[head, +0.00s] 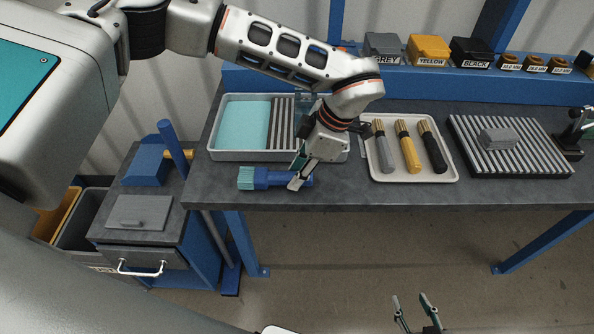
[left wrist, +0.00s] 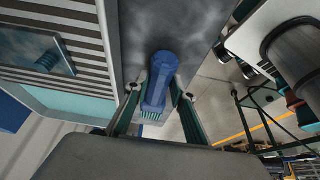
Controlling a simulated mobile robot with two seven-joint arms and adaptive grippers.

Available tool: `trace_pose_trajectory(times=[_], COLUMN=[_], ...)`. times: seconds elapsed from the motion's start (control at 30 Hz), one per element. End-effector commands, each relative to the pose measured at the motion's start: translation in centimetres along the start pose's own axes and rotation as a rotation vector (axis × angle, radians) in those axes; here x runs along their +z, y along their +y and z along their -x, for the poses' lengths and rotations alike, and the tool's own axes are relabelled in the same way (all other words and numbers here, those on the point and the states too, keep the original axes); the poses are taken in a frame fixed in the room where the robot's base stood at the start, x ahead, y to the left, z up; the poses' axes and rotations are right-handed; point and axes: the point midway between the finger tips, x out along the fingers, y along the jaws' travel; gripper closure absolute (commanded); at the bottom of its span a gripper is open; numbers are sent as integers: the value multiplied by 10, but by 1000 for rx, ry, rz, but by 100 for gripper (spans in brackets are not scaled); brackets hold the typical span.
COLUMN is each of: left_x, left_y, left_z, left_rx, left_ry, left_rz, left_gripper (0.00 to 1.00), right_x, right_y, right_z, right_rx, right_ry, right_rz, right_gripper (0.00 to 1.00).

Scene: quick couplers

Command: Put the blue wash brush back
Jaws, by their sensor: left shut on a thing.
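The blue wash brush (head: 262,178) has a blue handle and pale teal bristles that point left in the head view. It shows in front of the wash tray, above the front left part of the bench top; I cannot tell if it touches the bench. My left gripper (head: 301,178) is shut on its handle. In the left wrist view the blue handle (left wrist: 158,85) lies between both fingers, with the bristles at the near end. My right gripper (head: 413,305) is open and empty at the bottom of the head view, in front of the bench.
The wash tray (head: 230,156) holds teal liquid and a ribbed rack. A ribbed mat (head: 540,165) with a grey block lies at right. Labelled bins (head: 428,48) stand behind. A low drawer cabinet (head: 150,238) stands left.

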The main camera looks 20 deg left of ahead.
Motion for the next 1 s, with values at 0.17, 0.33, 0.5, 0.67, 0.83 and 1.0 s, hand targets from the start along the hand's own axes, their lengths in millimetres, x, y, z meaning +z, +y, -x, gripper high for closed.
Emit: trace_pose_trajectory(times=[0.17, 0.33, 0.5, 0.67, 0.83, 1.0], left_x=[0, 0, 1, 2, 5, 6], left_y=[0, 0, 0, 1, -1, -3], left_z=[0, 0, -2, 10, 41, 64], left_rx=[0, 0, -1, 4, 5, 1], left_ry=[0, 0, 0, -1, -1, 0], left_rz=[0, 0, 0, 0, 0, 1], left_gripper=[59, 59, 59, 59, 59, 59], right_x=[0, 0, 3, 9, 13, 13], right_y=[0, 0, -1, -2, -2, -2], right_z=[0, 0, -2, -4, -5, -5], right_rx=[0, 0, -1, -2, -2, -2], right_ry=[0, 0, -2, -7, -9, -9], right_rz=[0, 0, 0, -1, -1, -1], right_gripper=[60, 60, 60, 60, 60, 60])
